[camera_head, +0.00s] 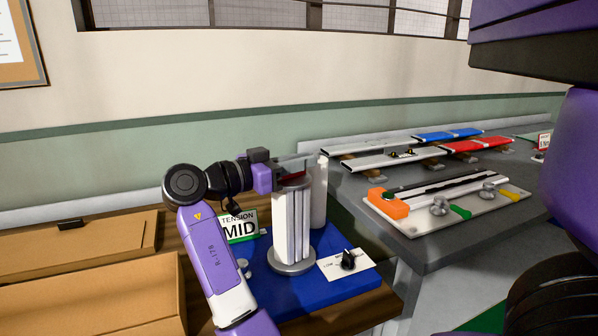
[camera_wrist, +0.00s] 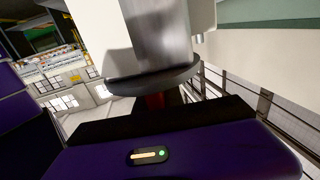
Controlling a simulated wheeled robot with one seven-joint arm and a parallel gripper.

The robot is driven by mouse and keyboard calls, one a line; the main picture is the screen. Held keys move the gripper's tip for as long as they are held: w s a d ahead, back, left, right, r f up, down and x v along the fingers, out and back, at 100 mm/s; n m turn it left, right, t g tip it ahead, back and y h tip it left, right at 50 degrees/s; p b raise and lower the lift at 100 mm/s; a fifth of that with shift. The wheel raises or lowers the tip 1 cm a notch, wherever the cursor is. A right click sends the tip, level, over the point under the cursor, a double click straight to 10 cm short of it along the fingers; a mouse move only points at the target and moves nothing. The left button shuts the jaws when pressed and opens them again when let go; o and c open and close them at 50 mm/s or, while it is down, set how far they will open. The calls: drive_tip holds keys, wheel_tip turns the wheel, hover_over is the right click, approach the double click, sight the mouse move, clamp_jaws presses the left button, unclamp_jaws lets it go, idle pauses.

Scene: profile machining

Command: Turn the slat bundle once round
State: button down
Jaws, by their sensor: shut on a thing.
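The slat bundle (camera_head: 291,228) is a set of white upright slats standing on a round grey base (camera_head: 292,267) on a blue board. My gripper (camera_head: 290,172) reaches in from the left at the bundle's top, shut on a red part there. In the wrist view, which looks upside down, this red part (camera_wrist: 155,102) shows between my dark fingers and a black round cap (camera_wrist: 152,80). A grey, shiny surface (camera_wrist: 155,40) lies beyond the cap, with white beside it. The fingertips themselves are largely hidden.
A white upright roll (camera_head: 320,195) stands close behind the bundle. A TENSION MID sign (camera_head: 240,226) and a black dial on a white plate (camera_head: 346,263) flank the base. Cardboard boxes (camera_head: 75,245) lie left. A grey bench (camera_head: 385,225) with profiles and a fixture stands right.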

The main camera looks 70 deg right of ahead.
drive_tip(key=m+g+y, duration=0.1)
drive_tip(key=m+g+y+b, duration=0.1)
drive_tip(key=m+g+y, duration=0.1)
drive_tip(key=shift+s+a+f, duration=0.1)
drive_tip(key=shift+s+a, duration=0.1)
drive_tip(key=shift+s, duration=0.1)
drive_tip(key=m+g+y+b, duration=0.2)
drive_tip(key=y, duration=0.1)
drive_tip(key=shift+s+a+f+y+b, duration=0.15)
drive_tip(key=shift+a+f+y+b, duration=0.05)
drive_tip(key=shift+a+y+b, duration=0.15)
drive_tip(key=m+y+b, duration=0.1)
drive_tip(key=b, duration=0.1)
drive_tip(key=m+g+y+b, duration=0.1)
drive_tip(key=y+b, duration=0.1)
drive_tip(key=shift+s+a+f, duration=0.1)
drive_tip(key=shift+a, duration=0.1)
drive_tip(key=m+y+b, duration=0.1)
drive_tip(key=b, duration=0.2)
drive_tip(key=shift+a+m+y, duration=0.1)
drive_tip(key=shift+m+y, duration=0.2)
drive_tip(key=shift+y, duration=0.05)
drive_tip(key=shift+s+a+r+m+g+y+b, duration=0.1)
drive_tip(key=shift+r+m+g+y+b, duration=0.2)
drive_tip(key=shift+y+b, duration=0.35)
drive_tip(key=c, duration=1.4)
unclamp_jaws()
drive_tip(key=shift+c, duration=0.2)
drive_tip(key=shift+r+h, duration=0.1)
drive_tip(key=shift+h, duration=0.15)
